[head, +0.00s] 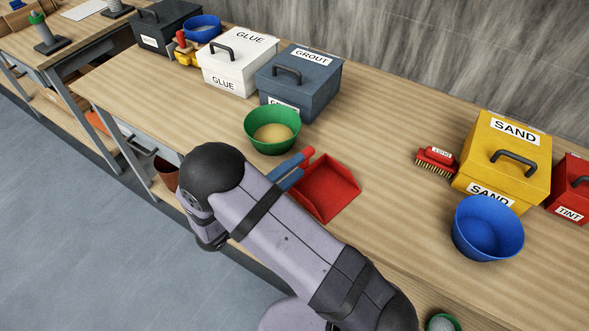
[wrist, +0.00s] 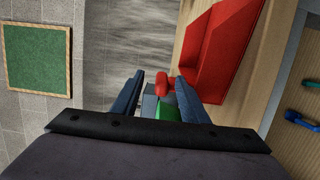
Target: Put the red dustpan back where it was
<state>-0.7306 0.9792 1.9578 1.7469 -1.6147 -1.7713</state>
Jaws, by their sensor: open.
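The red dustpan (head: 325,188) lies on the wooden bench near its front edge, right of the green bowl. A red handle end (head: 307,152) shows at its upper left, beside my fingertips. My gripper (head: 293,172) is open, with its blue fingers low over the bench just left of the pan. In the wrist view the dustpan (wrist: 225,50) fills the upper right, beside my gripper (wrist: 160,82). A red rounded end shows in the gap between the fingers; I cannot tell whether they touch it.
The green bowl (head: 272,130) of sandy stuff stands just beyond my gripper. The grout box (head: 299,82) and glue box (head: 236,64) stand behind. A red brush (head: 436,161), yellow sand box (head: 502,160) and blue bowl (head: 488,228) stand right. The bench between dustpan and brush is clear.

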